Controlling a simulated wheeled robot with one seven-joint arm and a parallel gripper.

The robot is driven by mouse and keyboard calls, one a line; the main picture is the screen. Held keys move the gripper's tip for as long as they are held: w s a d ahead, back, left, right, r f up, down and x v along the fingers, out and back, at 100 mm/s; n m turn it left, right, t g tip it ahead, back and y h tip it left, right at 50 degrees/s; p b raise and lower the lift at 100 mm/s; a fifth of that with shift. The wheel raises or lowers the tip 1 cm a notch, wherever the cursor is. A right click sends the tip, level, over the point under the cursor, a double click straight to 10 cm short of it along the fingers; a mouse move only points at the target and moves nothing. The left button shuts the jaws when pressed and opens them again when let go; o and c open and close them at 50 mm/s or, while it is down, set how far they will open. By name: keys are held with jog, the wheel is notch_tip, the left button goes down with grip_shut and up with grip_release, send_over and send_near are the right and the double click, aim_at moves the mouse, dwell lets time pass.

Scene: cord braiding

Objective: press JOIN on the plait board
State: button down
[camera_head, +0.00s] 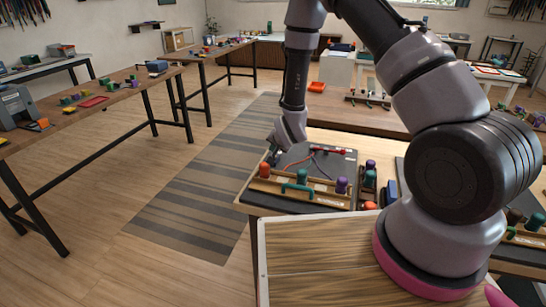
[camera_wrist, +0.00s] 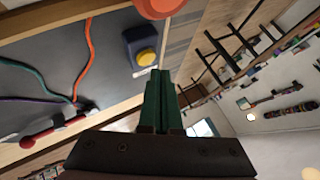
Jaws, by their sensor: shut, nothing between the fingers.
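The plait board (camera_head: 296,156) is a dark panel in a wooden frame on the table. Orange, teal and purple cords run from a red-handled clamp (camera_head: 328,151). An orange bobbin (camera_head: 264,170), a green bobbin (camera_head: 302,176) and a purple bobbin (camera_head: 341,185) stand along the near rail. In the wrist view, a dark blue box with a yellow button (camera_wrist: 146,56) sits at the board's edge, just beyond my fingertips. No JOIN lettering is readable. My gripper (camera_wrist: 158,74) is shut and empty. In the head view it hangs at the board's left edge; contact with the button cannot be told.
Further bobbins (camera_head: 370,175) stand right of the board, and a blue object (camera_head: 390,191) lies beside them. A bare wooden surface (camera_head: 310,265) is in front. Long side tables (camera_head: 110,95) stand at left, with a striped rug (camera_head: 215,180) and open floor between.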

jog(key=shift+r, duration=2.5)
jog(key=s+d+r, duration=0.2)
jog(key=d+r, duration=0.1)
jog(key=r, duration=0.5)
jog(key=s+d+r, duration=0.1)
jog(key=d+r, duration=0.3)
jog(key=r, duration=0.4)
jog(key=s+d+r, duration=0.2)
jog(key=d+r, duration=0.1)
jog(key=r, duration=0.6)
jog(key=s+d+r, duration=0.2)
jog(key=s+r, duration=0.2)
jog(key=s, duration=0.4)
jog(key=s+d+r+n+g, duration=0.1)
jog(key=s+d+r, duration=0.2)
jog(key=s+r, duration=0.2)
jog(key=s+d+r+n, duration=0.1)
jog(key=s+d+r, duration=0.2)
jog(key=s, duration=0.8)
jog(key=shift+d+r+g, duration=0.2)
jog(key=shift+r+g, duration=0.2)
jog(key=shift+r, duration=0.4)
